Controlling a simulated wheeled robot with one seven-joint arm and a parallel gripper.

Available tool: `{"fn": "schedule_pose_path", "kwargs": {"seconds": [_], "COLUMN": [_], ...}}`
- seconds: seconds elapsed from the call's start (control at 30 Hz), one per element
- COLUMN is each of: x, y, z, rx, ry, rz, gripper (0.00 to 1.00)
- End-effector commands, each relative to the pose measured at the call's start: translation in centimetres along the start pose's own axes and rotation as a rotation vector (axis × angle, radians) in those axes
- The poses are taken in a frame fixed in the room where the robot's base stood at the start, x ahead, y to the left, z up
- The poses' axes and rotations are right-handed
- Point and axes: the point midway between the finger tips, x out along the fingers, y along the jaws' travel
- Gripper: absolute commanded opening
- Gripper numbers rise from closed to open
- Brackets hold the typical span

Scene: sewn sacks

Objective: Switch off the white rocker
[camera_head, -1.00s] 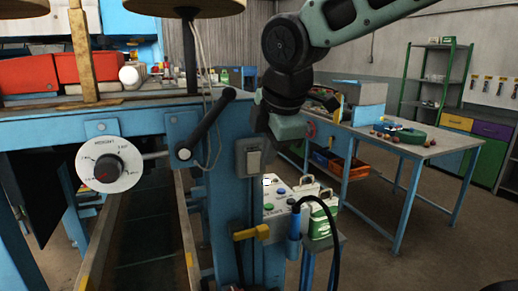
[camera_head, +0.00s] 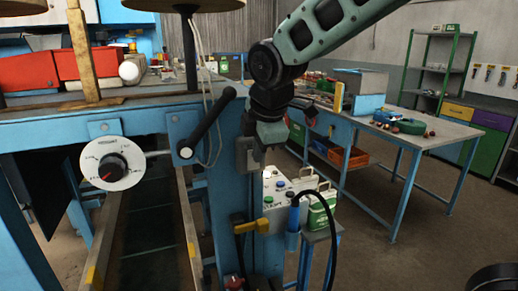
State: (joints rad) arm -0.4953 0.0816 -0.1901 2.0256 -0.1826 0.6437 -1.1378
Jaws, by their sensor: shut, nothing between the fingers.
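A grey switch box (camera_head: 243,154) is fixed to the blue post of the bench, near the middle of the view. In the earlier frame its pale rocker shows on the front face. Now my gripper (camera_head: 266,142) is in front of the box's right part and hides most of the rocker. My gripper is shut and empty, with its fingers pointing down. I cannot tell whether the fingertips touch the rocker, or which way the rocker is tipped.
A black lever (camera_head: 208,124) and a round white dial (camera_head: 112,163) are on the bench front, left of the switch. Below right are a button box (camera_head: 275,197), a green-and-white container (camera_head: 320,213) and a black hose (camera_head: 331,240). A yellow handle (camera_head: 250,226) juts out below.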

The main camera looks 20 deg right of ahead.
Motion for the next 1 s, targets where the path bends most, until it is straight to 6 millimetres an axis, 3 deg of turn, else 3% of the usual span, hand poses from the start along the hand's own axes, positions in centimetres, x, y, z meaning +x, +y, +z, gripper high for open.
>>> {"fn": "schedule_pose_path", "kwargs": {"seconds": [0.13, 0.37, 1.0], "x": [-0.5, 0.0, -1.4], "y": [1.1, 0.7, 1.3], "z": [0.1, 0.0, 0.0], "rx": [0.003, 0.0, 0.0], "ry": [-0.004, -0.001, -0.002], "rz": [-0.057, -0.053, -0.053], "gripper": [0.0, 0.0, 0.0]}}
